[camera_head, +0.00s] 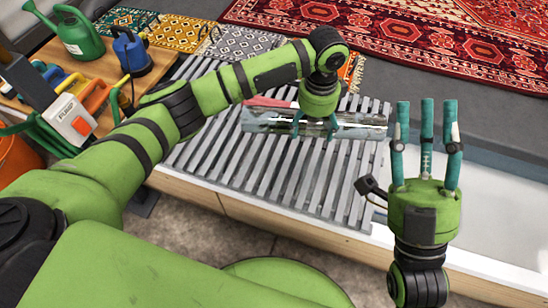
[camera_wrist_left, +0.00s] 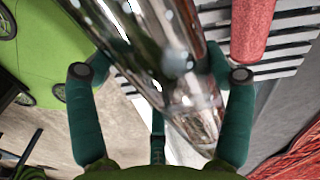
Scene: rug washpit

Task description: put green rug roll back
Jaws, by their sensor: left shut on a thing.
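No roll that looks green is visible. My left gripper (camera_head: 315,126) is shut from above on a shiny, glass-like cylinder (camera_head: 358,130) over the grey slatted rack. In the left wrist view the cylinder (camera_wrist_left: 185,75) runs between the teal fingers of the gripper (camera_wrist_left: 160,85), with a pale, reflective surface. I cannot tell whether it touches the slats. A red roll (camera_head: 268,102) lies just behind it, partly hidden; it also shows in the left wrist view (camera_wrist_left: 252,28). My right gripper (camera_head: 428,130) has its fingers spread upward, open and empty, right of the rack.
The slatted rack (camera_head: 215,150) spans the pit, with a pale basin (camera_head: 490,215) to the right. A wooden bench at left holds a green watering can (camera_head: 78,32), a blue pump (camera_head: 131,50) and tools. Patterned rugs (camera_head: 420,35) lie behind.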

